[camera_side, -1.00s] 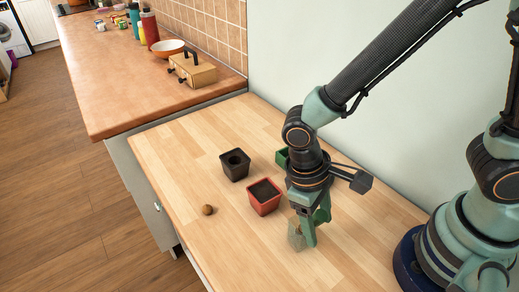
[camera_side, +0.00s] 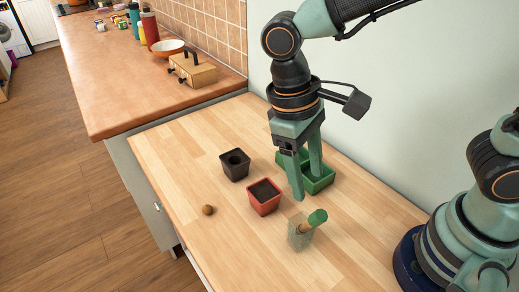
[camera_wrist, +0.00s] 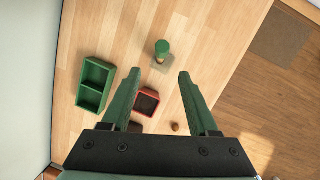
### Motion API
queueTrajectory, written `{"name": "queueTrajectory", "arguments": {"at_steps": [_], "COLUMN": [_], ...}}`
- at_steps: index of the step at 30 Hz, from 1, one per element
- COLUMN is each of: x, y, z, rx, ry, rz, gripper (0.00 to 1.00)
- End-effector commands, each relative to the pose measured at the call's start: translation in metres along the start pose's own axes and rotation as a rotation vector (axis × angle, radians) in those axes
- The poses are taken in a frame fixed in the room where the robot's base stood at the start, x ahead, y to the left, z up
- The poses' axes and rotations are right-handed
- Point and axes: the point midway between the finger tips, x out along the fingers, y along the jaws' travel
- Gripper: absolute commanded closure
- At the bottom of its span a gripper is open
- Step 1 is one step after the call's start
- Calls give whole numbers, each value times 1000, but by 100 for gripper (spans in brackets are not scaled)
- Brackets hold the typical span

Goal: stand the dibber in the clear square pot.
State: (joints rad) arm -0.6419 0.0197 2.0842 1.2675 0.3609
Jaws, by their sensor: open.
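The clear square pot (camera_side: 299,236) stands on the wooden worktop near its front edge. The dibber, with a green top (camera_side: 318,217) and a pale wooden shaft, is in the pot, tilted to the right and leaning on the rim. In the wrist view the dibber's green top (camera_wrist: 162,47) shows over the clear pot (camera_wrist: 160,64). My gripper (camera_side: 307,186) is open and empty, above and behind the pot, apart from the dibber. Its two spread fingers also show in the wrist view (camera_wrist: 159,74).
A red pot (camera_side: 264,204) and a black pot (camera_side: 234,172), both with dark filling, stand to the left. A green two-part tray (camera_side: 320,183) lies behind my gripper. A small brown ball (camera_side: 208,210) lies at front left. The worktop right of the clear pot is free.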

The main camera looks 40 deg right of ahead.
Motion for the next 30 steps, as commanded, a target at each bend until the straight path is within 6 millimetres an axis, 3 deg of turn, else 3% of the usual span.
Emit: {"name": "queueTrajectory", "arguments": {"at_steps": [8, 12, 16, 21, 30], "x": [-31, -42, -49, -53, -54], "y": [83, 130, 163, 185, 188], "z": [-8, -3, 5, 12, 13], "rx": [135, 210, 264, 300, 304], "ry": [290, 467, 594, 678, 691], "rz": [-107, -108, -80, -46, -39], "gripper": [40, 40, 40, 40, 40]}}
